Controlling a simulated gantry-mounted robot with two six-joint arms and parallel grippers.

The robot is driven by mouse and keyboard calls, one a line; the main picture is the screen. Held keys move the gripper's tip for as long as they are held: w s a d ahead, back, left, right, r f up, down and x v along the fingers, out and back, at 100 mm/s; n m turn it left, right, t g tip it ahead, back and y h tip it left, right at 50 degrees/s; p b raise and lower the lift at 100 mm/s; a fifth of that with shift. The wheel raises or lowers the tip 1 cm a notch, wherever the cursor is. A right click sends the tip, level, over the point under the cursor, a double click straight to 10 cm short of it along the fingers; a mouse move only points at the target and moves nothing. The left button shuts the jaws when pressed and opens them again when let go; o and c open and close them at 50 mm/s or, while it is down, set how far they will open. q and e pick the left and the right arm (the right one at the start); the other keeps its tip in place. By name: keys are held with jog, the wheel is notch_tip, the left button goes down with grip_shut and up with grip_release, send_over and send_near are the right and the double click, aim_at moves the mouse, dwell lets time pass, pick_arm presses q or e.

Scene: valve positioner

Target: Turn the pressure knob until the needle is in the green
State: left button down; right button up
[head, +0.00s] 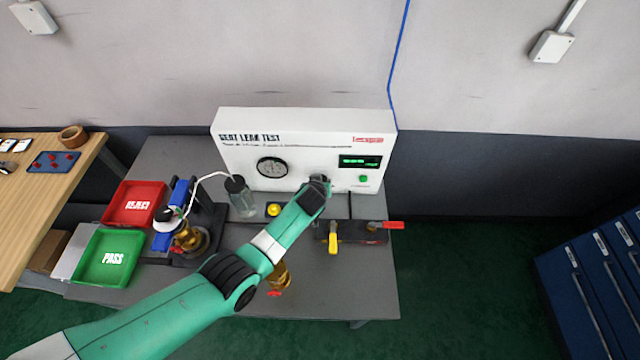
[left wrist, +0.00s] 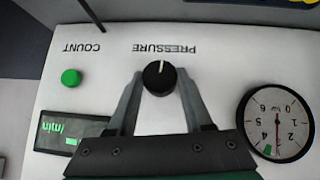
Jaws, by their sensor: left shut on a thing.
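The white seat leak test box (head: 300,125) stands at the back of the grey table. Its black pressure knob (left wrist: 159,77) shows upside down in the left wrist view, with a pale pointer line. My left gripper (head: 320,182) reaches the panel, its two fingers (left wrist: 158,90) shut on the knob's sides; its arm hides part of the table. The round gauge (left wrist: 275,122) has a small green patch (left wrist: 268,150). Its thin dark needle appears to point down the picture, close beside the patch; I cannot tell whether it overlaps. The gauge also shows in the head view (head: 272,167). My right gripper is not in view.
A green button (left wrist: 71,77) and a lit display (left wrist: 68,134) are beside the knob. A red reject tray (head: 134,204), a green pass tray (head: 107,258) and a clamped brass valve (head: 188,236) are at left. A fixture with red and yellow handles (head: 350,236) is at right.

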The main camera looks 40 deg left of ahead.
pick_arm(q)
jog(key=shift+c, duration=1.5)
grip_release()
jog(key=p+v, duration=1)
jog(key=v, duration=0.1)
jog(key=shift+s+r+p, duration=0.2)
jog(key=shift+r+p, duration=0.05)
jog(key=shift+p, duration=0.05)
jog(key=shift+d, duration=0.15)
